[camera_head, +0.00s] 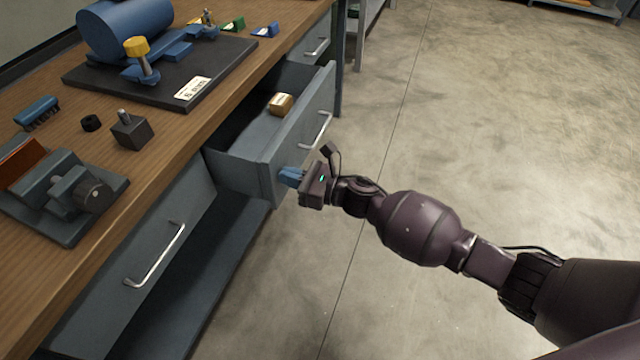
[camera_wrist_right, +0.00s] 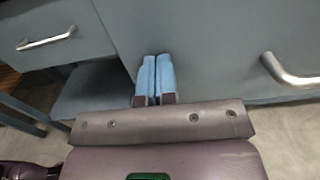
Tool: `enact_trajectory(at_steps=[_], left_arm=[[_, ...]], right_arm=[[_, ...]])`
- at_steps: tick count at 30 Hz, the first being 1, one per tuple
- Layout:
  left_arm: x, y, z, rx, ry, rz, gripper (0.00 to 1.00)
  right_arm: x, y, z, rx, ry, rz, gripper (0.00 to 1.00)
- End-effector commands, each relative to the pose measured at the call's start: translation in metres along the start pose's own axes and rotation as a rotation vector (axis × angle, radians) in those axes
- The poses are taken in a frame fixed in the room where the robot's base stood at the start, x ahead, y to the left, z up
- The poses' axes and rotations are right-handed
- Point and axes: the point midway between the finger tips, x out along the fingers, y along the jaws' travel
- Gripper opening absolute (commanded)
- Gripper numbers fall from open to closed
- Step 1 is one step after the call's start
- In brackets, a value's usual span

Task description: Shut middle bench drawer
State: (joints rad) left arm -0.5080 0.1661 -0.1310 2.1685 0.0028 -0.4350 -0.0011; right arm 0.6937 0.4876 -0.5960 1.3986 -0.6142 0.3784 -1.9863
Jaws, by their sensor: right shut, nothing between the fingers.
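The middle bench drawer (camera_head: 297,128) is grey and stands pulled out from the bench in the head view. Its metal handle (camera_head: 316,131) is on its front, and the handle also shows at the right in the right wrist view (camera_wrist_right: 290,72). My right gripper (camera_head: 284,177) is shut and empty, its blue fingertips at the near lower end of the drawer front. In the right wrist view the shut blue fingers (camera_wrist_right: 155,62) point at the grey front (camera_wrist_right: 205,45); I cannot tell whether they touch it. My left gripper is not in view.
A small brown box (camera_head: 281,104) lies in the open drawer. The near drawer (camera_head: 140,255) and the far drawer (camera_head: 318,42) look shut. The wooden bench top (camera_head: 170,170) carries a blue machine, a vise and small parts. The floor at the right is clear.

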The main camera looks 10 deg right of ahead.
Motion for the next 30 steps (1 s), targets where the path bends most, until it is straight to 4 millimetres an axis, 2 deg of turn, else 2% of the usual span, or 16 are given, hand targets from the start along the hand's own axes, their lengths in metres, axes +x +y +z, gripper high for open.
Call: enact_trajectory(at_steps=[1, 8, 15, 21, 30], left_arm=[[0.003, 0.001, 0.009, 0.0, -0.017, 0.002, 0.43], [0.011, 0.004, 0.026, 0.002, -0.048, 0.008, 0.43], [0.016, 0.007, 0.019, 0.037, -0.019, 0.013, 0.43], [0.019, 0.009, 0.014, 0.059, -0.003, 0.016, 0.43], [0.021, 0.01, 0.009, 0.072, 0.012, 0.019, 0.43]], right_arm=[[0.016, 0.002, -0.008, 0.008, 0.003, 0.002, 0.0], [0.078, 0.002, -0.008, 0.008, 0.003, 0.002, 0.0], [0.129, 0.002, -0.007, 0.008, 0.004, 0.002, 0.0], [0.155, 0.001, -0.005, 0.005, 0.003, 0.0, 0.0], [0.169, 0.0, 0.0, 0.001, 0.0, -0.001, 0.0]])
